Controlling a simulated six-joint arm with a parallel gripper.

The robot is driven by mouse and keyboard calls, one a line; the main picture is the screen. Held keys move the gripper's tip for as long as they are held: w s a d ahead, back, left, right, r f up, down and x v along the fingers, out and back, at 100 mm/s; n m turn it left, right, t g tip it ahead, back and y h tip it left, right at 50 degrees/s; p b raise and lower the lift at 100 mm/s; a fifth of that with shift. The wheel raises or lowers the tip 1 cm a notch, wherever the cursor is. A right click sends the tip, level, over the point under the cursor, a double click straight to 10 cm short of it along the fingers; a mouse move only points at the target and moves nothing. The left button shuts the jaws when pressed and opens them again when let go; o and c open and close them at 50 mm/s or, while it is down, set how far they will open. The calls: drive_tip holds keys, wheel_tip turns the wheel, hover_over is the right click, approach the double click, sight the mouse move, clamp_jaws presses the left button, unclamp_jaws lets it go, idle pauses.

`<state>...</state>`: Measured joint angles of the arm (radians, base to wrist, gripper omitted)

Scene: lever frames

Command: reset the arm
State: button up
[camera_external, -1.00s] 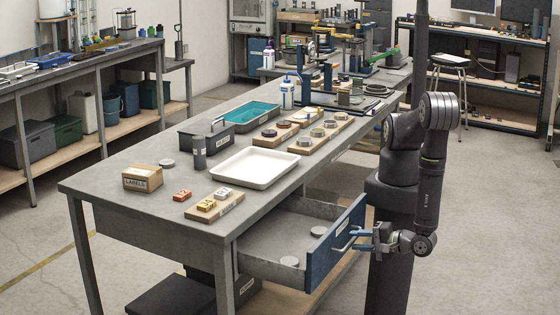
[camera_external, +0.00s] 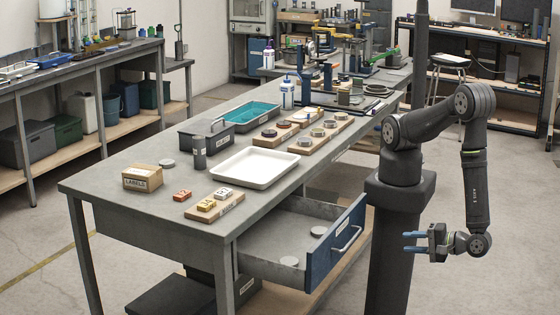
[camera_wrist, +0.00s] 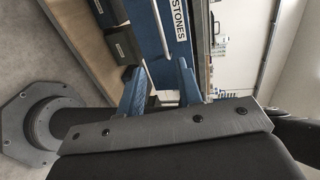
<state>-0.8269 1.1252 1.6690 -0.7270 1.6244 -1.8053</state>
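My gripper (camera_external: 414,242) is to the right of the open drawer in the external view, clear of its handle. Its two blue fingers are apart with nothing between them. The drawer (camera_external: 336,242) has a blue front with a silver bar handle (camera_external: 346,241) and a white label; it is pulled out from the grey workbench (camera_external: 150,226). Two round grey discs (camera_external: 318,231) lie inside it. In the wrist view the blue fingers (camera_wrist: 160,88) stand apart, with the drawer front (camera_wrist: 150,40) and its label reading "STONES" beyond them.
The bench top carries a white tray (camera_external: 255,168), a labels box (camera_external: 142,178), wooden boards with small blocks (camera_external: 215,204) and discs, and a dark caddy (camera_external: 205,134). The open drawer juts out toward my arm. Floor to the right is clear.

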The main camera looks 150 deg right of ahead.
sight(353, 239)
idle(0.3)
drive_tip(key=x, duration=1.7)
drive_tip(key=shift+d, duration=0.25)
drive_tip(key=v, duration=1.7)
drive_tip(key=shift+a, duration=0.3)
drive_tip(key=shift+r+x, duration=0.15)
drive_tip(key=shift+x, duration=4.7)
drive_tip(key=shift+r+x, duration=0.1)
drive_tip(key=shift+x, duration=4.7)
